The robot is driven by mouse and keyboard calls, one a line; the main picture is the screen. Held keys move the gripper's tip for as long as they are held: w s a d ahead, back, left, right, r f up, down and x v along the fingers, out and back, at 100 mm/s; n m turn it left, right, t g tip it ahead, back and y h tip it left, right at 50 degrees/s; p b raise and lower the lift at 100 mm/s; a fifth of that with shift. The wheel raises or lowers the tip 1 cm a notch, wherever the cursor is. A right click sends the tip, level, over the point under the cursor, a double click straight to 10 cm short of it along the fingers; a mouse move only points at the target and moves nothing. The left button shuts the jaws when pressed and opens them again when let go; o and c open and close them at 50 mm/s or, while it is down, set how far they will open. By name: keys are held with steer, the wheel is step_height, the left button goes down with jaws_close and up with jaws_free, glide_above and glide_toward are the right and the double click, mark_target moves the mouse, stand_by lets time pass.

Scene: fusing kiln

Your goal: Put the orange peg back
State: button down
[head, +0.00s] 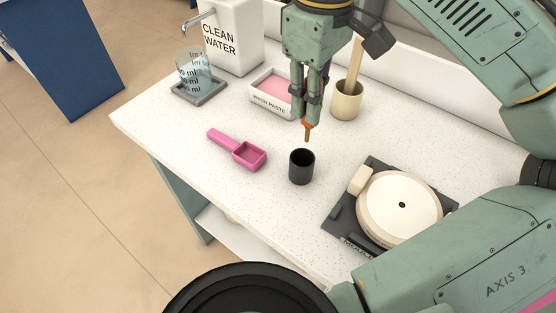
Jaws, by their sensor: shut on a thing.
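My gripper (309,123) is above the white speckled table (215,185), pointing down. It is shut on the orange peg (307,131), whose brown tip hangs below the fingers. The upper part of the peg is hidden by the fingers. A black cup (302,168) stands upright on the table just below and slightly left of the peg tip in the picture. The peg looks apart from the cup. The inside of the cup is dark.
A pink scoop (248,155) lies left of the cup. A round cream device (399,207) on a dark base is at right. Behind are a wash paste tray (268,103), a beaker (195,68), a clean water dispenser (232,38) and a beige cup (345,104) with a wooden stick.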

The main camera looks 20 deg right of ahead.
mark_target(307, 124)
steer(key=shift+w+a, duration=0.1)
steer(key=shift+a, duration=0.05)
steer(key=shift+f, duration=0.3)
step_height(307, 124, down, 6)
steer(key=b, duration=0.4)
steer(key=shift+r, duration=0.2)
step_height(307, 124, down, 4)
steer(key=b, duration=0.4)
steer(key=shift+r, duration=0.15)
steer(key=c, duration=1.6)
jaws_free()
steer(key=shift+f, duration=0.2)
steer(key=shift+r, duration=0.1)
